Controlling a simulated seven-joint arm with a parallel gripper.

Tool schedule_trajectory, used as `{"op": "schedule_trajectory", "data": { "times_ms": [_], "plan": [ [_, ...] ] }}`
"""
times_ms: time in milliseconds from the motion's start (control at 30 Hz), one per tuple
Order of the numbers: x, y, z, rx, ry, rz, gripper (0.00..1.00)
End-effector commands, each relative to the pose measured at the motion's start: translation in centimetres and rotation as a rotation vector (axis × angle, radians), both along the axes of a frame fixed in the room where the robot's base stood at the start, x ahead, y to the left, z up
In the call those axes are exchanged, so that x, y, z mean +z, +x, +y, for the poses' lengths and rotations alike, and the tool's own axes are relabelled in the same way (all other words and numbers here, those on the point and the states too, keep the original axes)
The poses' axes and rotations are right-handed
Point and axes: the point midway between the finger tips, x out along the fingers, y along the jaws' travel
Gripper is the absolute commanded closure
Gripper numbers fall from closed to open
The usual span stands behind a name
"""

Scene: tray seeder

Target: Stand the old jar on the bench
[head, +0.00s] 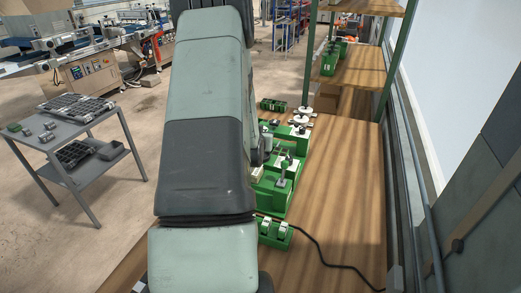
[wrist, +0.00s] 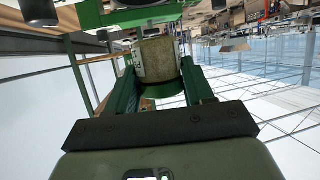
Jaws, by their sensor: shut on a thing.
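In the wrist view my gripper (wrist: 161,84) is shut on the old jar (wrist: 158,60), a dull beige-grey cylinder with a paler label-like patch on its left side. One green finger lies on each side of the jar. A green round part shows at the jar's near end; I cannot tell if it belongs to the jar. The wrist picture looks upside down, so I cannot tell the jar's exact tilt or whether it touches anything. In the head view my arm hides the gripper and jar. The wooden bench (head: 340,190) runs along the right.
A green seeder machine (head: 276,192) stands on the bench beside my arm. A green block with white parts (head: 275,232) and a black cable (head: 318,250) lie nearer. A shelf rack (head: 355,78) stands at the far end. The bench's right side is mostly clear.

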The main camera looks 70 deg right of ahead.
Motion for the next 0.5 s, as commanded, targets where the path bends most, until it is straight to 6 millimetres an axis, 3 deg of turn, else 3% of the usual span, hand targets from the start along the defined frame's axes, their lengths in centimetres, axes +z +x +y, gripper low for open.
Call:
{"op": "schedule_trajectory", "data": {
  "times_ms": [300, 500],
  "plan": [
    [-4.0, 0.0, 0.0, 0.000, 0.001, 0.001, 0.80],
    [-4.8, 0.1, 0.0, 0.001, -0.002, -0.001, 0.80]
  ]
}}
